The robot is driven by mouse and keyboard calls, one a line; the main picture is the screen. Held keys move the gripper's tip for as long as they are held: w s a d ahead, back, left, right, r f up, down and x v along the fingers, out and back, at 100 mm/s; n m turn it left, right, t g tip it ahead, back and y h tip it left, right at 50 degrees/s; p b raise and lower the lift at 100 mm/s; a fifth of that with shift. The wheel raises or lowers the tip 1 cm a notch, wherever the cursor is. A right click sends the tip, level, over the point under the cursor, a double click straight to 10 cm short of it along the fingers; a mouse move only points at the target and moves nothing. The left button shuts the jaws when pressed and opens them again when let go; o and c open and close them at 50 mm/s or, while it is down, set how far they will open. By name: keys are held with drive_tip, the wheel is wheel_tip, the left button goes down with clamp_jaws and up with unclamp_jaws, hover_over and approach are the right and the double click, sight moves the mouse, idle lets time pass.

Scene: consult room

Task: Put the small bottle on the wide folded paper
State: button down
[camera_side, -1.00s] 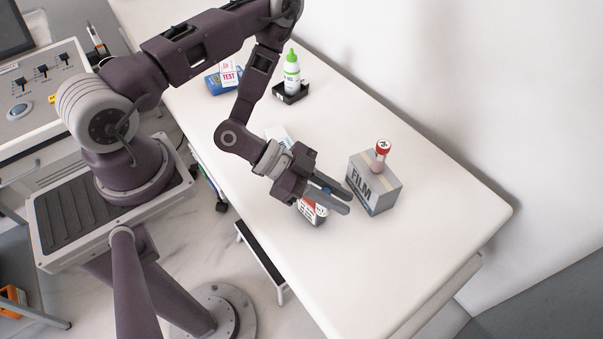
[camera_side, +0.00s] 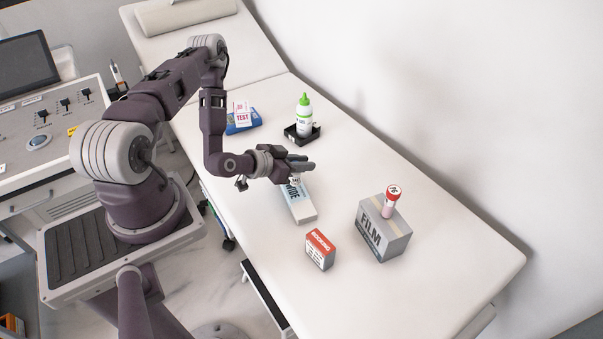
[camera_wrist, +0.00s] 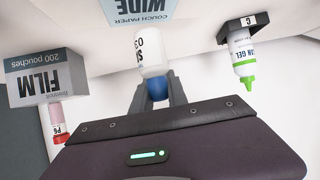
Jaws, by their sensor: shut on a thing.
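The small bottle (camera_wrist: 152,55) is white with a blue cap. In the wrist view my gripper (camera_wrist: 157,92) is shut on it at the cap, and its base points toward the paper. The wide folded paper (camera_wrist: 138,10), a pale blue and white pack marked COUCH PAPER WIDE, lies just beyond the bottle's base. In the side view the paper (camera_side: 303,208) lies on the couch, its far end under my gripper (camera_side: 304,164). The bottle is mostly hidden there by my fingers. I cannot tell whether it touches the paper.
A red and white box (camera_side: 320,249) stands in front of the paper. The grey FILM box (camera_side: 383,235) with a red-capped tube (camera_side: 391,201) on it is to the right. A green-capped gel bottle (camera_side: 304,115) in a black tray (camera_side: 290,135) and a blue TEST box (camera_side: 243,124) are behind.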

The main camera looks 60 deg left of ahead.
drive_tip(key=shift+f, duration=1.35)
drive_tip(key=shift+f, duration=0.15)
drive_tip(key=c, duration=1.3)
unclamp_jaws()
